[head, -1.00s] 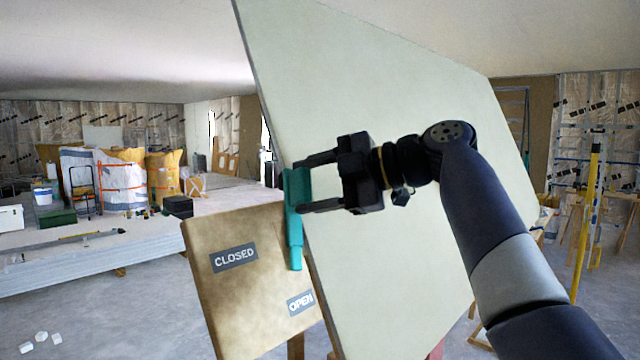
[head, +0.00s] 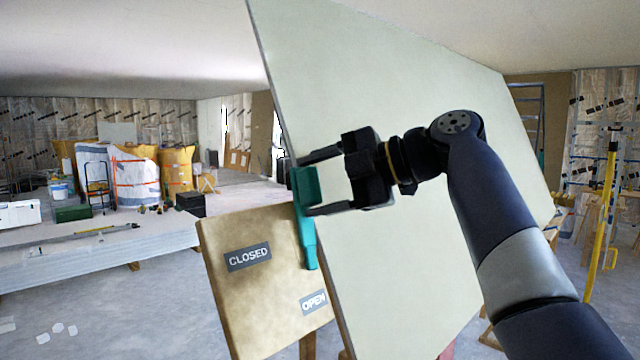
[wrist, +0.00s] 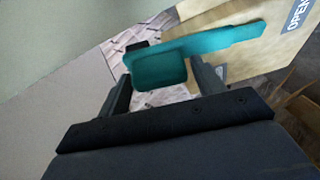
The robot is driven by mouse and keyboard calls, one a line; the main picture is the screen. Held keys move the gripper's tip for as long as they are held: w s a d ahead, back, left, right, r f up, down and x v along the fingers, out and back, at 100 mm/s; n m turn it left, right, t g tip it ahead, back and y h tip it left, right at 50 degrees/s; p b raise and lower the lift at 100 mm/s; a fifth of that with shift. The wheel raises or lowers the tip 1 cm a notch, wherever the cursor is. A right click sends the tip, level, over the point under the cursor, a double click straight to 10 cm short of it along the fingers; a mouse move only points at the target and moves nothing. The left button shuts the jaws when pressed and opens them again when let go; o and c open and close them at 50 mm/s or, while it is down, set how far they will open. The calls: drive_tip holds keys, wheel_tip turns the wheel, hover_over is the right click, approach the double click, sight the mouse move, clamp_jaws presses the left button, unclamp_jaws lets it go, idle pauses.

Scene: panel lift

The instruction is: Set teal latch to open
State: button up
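The teal latch (head: 308,240) stands near upright at the right edge of a tan board, its lower tip between the CLOSED label (head: 249,257) and the OPEN label (head: 313,302), closer to OPEN. My gripper (head: 304,187) reaches it from the right, with one finger above and one below the latch's wide upper block. In the wrist view the teal latch (wrist: 160,72) has its block between my two fingers (wrist: 160,85). Small gaps seem to show beside the block, so the fingers look open around it. Contact is hard to judge.
A large pale panel (head: 390,170) leans behind my arm, close to the gripper. The tan board (head: 230,300) carries the labels. A stack of sheets (head: 100,255) with bags lies at the left. A yellow level (head: 600,220) stands at the right.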

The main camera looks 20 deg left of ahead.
drive_tip(key=shift+o, duration=1.1)
drive_tip(key=shift+d, duration=0.1)
drive_tip(key=v, duration=1)
drive_tip(key=shift+d, duration=0.3)
drive_tip(key=shift+w, duration=0.1)
